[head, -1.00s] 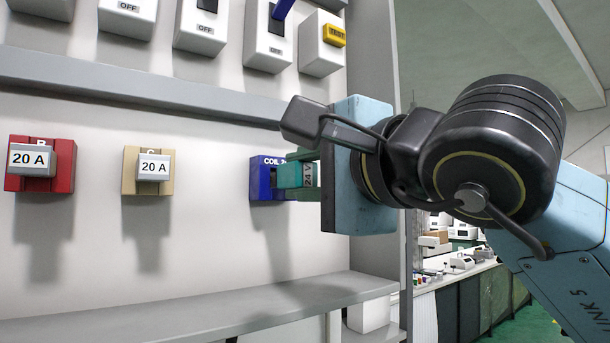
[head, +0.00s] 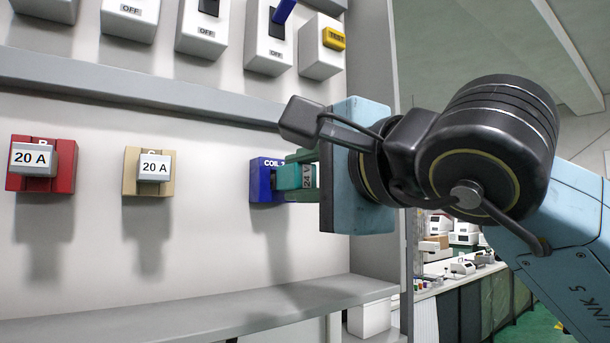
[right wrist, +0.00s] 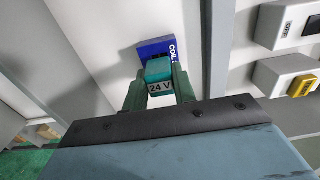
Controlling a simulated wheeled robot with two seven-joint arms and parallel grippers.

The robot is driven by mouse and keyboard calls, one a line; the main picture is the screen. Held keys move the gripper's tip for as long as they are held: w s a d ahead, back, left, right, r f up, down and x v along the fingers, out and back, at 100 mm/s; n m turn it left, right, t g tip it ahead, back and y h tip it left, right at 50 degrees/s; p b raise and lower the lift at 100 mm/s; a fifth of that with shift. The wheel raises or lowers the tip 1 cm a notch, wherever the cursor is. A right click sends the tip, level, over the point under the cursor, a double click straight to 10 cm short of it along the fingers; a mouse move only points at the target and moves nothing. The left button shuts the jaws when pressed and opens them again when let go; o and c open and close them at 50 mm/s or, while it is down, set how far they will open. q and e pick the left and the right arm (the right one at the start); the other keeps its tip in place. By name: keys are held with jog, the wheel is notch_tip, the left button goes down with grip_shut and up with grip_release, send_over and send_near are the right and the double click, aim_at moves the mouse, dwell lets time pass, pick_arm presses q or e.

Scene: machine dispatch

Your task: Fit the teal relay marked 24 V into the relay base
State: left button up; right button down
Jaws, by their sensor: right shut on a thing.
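The teal relay (head: 290,176), labelled 24 V, is at the front of the blue relay base (head: 262,181) on the wall panel. My right gripper (head: 297,172) is shut on the relay, with its green fingers on either side. In the right wrist view the relay (right wrist: 158,70) lies between the fingers (right wrist: 159,88), lined up over the blue base (right wrist: 153,46) marked COIL. The relay overlaps the base's face there. I cannot tell whether it is seated or how deep it sits. My left gripper is not in view.
To the left on the panel are a red base (head: 66,178) and a tan base (head: 130,172), each with a grey 20 A block. A grey rail (head: 150,98) and a row of switches run above. A grey shelf (head: 250,305) lies below.

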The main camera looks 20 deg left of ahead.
jog(key=shift+x, duration=0.8)
jog(key=c, duration=1.1)
grip_release()
jog(key=shift+a, duration=0.15)
jog(key=shift+o, duration=0.2)
jog(key=shift+s+d+f+b, duration=0.1)
jog(key=shift+s+d+b, duration=0.25)
jog(key=shift+d+b, duration=0.25)
jog(key=shift+b+v, duration=0.6)
jog(key=shift+v, duration=0.5)
